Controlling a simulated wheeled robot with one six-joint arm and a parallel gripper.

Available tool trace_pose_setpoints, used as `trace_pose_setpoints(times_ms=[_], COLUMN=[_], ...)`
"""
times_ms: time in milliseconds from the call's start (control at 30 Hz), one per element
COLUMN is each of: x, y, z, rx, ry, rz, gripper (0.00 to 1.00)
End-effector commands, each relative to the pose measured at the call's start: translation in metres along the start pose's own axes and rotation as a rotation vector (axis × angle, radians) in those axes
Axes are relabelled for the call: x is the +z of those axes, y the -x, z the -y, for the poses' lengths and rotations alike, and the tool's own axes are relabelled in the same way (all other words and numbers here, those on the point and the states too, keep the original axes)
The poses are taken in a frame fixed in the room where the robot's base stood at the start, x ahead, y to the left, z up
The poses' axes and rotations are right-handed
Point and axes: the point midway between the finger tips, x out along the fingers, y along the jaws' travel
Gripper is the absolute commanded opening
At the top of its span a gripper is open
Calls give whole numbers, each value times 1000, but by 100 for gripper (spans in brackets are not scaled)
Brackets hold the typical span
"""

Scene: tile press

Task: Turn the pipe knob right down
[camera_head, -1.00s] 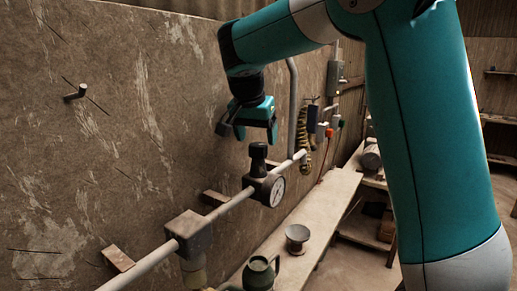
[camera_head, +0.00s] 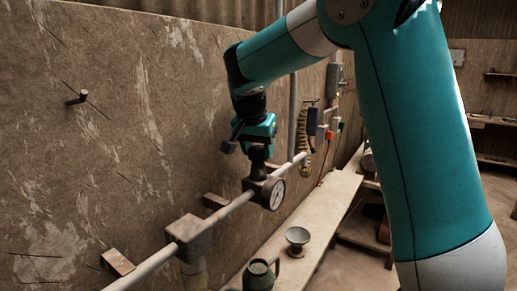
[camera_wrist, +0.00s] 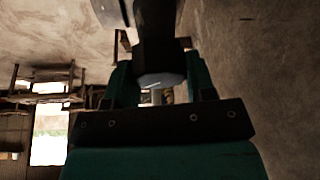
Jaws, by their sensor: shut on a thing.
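The pipe knob (camera_head: 257,168) is a dark knob standing on top of the regulator block, on a grey pipe along the wall. A round white-faced gauge (camera_head: 278,195) sits on the front of that block. My teal and black gripper (camera_head: 257,150) points down from above and is shut on the knob, hiding its upper part. In the wrist view the dark knob (camera_wrist: 160,80) shows between the two teal fingers, with a pale mark on its end face. The gauge's reading is too small to tell.
The pipe (camera_head: 230,209) runs along the wall through a square junction box (camera_head: 188,238). Hoses and boxes hang further back.

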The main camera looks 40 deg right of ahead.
Motion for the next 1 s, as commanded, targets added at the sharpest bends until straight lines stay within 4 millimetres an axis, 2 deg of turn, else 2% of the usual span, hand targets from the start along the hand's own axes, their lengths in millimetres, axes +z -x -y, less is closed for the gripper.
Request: trace_pose_setpoints(times_ms=[367,1000], x=[0,-1], y=[-1,0], z=[0,-1], rx=[-56,-281], ry=[131,675], rz=[-1,-3], gripper=[26,26])
